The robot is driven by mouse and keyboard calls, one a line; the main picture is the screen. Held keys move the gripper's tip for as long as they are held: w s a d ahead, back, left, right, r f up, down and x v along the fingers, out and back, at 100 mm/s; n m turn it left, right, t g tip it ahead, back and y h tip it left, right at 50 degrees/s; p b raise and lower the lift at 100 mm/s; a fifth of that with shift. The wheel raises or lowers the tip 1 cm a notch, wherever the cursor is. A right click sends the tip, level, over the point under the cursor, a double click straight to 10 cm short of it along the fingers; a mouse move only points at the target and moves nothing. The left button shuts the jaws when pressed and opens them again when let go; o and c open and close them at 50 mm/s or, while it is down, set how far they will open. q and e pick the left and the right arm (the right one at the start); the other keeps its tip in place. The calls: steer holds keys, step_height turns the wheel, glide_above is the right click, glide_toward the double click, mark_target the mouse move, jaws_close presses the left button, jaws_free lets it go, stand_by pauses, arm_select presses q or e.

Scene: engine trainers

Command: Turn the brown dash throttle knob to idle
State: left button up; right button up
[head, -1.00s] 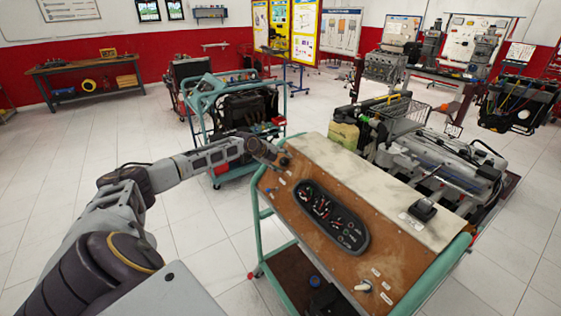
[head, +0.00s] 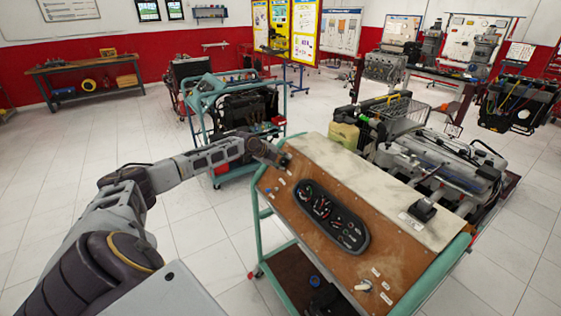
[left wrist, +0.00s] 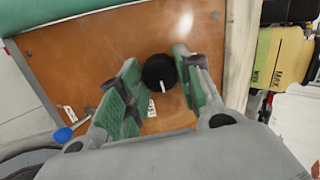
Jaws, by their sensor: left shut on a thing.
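The brown dash panel (head: 300,235) lies sloped on top of a green-framed cart, with a black gauge cluster (head: 332,218) in its middle. At its upper left corner is a dark round throttle knob (left wrist: 160,70) with a white pointer mark, which points down in the left wrist view. In the head view the fingers largely cover the knob. My right gripper is not in view.
A small white label (left wrist: 152,108) and a blue knob (left wrist: 63,135) sit on the panel near the gripper. A black box (head: 422,209) stands on the pale top. A yellowish container (head: 344,134) and an engine are behind. Another engine cart (head: 240,115) stands to the left.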

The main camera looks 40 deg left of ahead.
arm_select(q)
steer(key=shift+n, duration=0.3)
steer(key=shift+n+p, duration=0.6)
steer(key=shift+n, duration=0.4)
steer(key=n+g+p, duration=0.1)
steer(key=n+p, duration=0.1)
steer(key=n, duration=0.3)
steer(key=shift+r, duration=0.1)
steer(key=n+p, duration=0.2)
steer(key=n, duration=0.3)
steer(key=shift+w+h, duration=0.1)
steer(key=shift+h, duration=0.2)
steer(key=shift+a+n+g+p, duration=0.1)
steer(key=shift+n+g+p, duration=0.2)
steer(key=shift+n+p, duration=0.9)
steer(key=shift+n+b, duration=0.35)
steer(key=shift+n, duration=0.25)
steer(key=o, duration=1.1)
steer(key=shift+c, duration=0.2)
